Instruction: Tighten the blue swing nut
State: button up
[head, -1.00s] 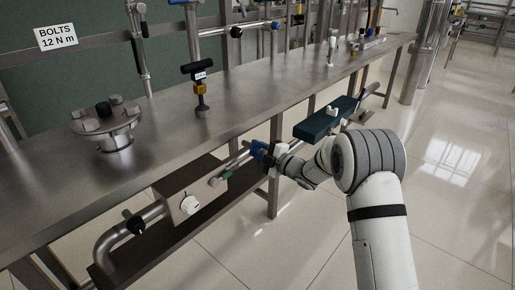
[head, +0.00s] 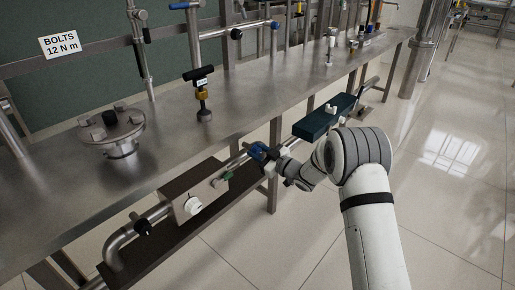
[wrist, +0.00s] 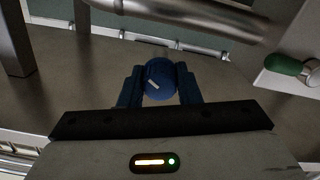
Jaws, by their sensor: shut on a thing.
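The blue swing nut (wrist: 159,78) is a round dark-blue knob with a light mark on its face. In the wrist view it sits between the two blue fingers of my gripper (wrist: 160,90), which are shut on its sides. In the head view my gripper (head: 262,153) is at the pipe below the bench edge, at the end of my white arm. The nut cannot be told apart from the blue fingers there, and its threads are hidden.
A green-handled fitting (wrist: 284,65) is close on the right in the wrist view. A steel box with a white knob (head: 193,205) is left of my gripper, and a dark teal block (head: 323,122) is to its right. The bench (head: 160,150) overhangs the pipe.

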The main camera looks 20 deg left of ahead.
jog(key=m+p, duration=0.3)
jog(key=m, duration=0.3)
jog(key=shift+r, duration=0.1)
jog(key=shift+m+p, duration=1.2)
jog(key=shift+m, duration=1.2)
jog(key=shift+f, duration=0.2)
jog(key=o, duration=1)
jog(key=p+v, duration=0.1)
jog(key=v, duration=0.6)
jog(key=shift+s+d, duration=0.15)
jog(key=shift+d, duration=0.25)
jog(key=shift+r, duration=0.1)
